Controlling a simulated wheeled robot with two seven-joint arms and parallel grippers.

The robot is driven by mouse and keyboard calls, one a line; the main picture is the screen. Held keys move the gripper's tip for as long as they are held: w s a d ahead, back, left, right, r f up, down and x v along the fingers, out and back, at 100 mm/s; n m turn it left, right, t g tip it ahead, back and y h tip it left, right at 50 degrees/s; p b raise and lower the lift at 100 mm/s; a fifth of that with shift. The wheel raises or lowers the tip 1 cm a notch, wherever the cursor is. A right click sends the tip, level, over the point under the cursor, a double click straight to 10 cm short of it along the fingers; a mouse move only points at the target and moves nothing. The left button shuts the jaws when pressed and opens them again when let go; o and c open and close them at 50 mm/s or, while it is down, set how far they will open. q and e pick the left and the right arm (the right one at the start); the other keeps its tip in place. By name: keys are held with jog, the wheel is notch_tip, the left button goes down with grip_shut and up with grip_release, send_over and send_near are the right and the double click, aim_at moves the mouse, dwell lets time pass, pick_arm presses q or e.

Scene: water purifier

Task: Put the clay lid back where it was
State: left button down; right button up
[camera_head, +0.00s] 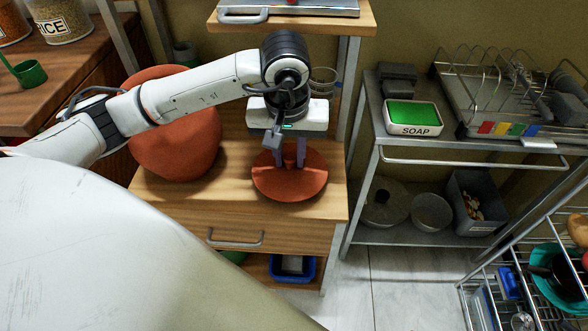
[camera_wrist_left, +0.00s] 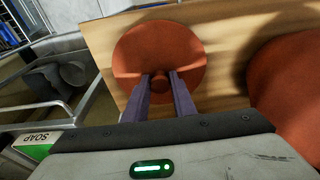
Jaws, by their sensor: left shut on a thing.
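The clay lid (camera_head: 310,187) is a round orange-red disc at the right part of the wooden cabinet top; it also shows in the left wrist view (camera_wrist_left: 190,55) with its small knob. My left gripper (camera_head: 289,163) points down over it, its fingers shut on the knob. I cannot tell whether the lid rests on the wood or is slightly above it. The large round clay pot (camera_head: 180,145) stands to the left of the lid, partly hidden behind my left arm; its side shows at the right of the left wrist view (camera_wrist_left: 292,75). My right gripper is not in view.
The wooden cabinet top (camera_head: 235,195) has bare room between pot and lid. A wooden shelf (camera_head: 355,22) stands above and behind it. A metal rack with a soap box (camera_head: 414,118) and dish rack (camera_head: 500,90) is to the right. A glass (camera_head: 323,80) stands behind the gripper.

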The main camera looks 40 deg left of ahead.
pick_arm(q)
jog(key=shift+r, duration=0.5)
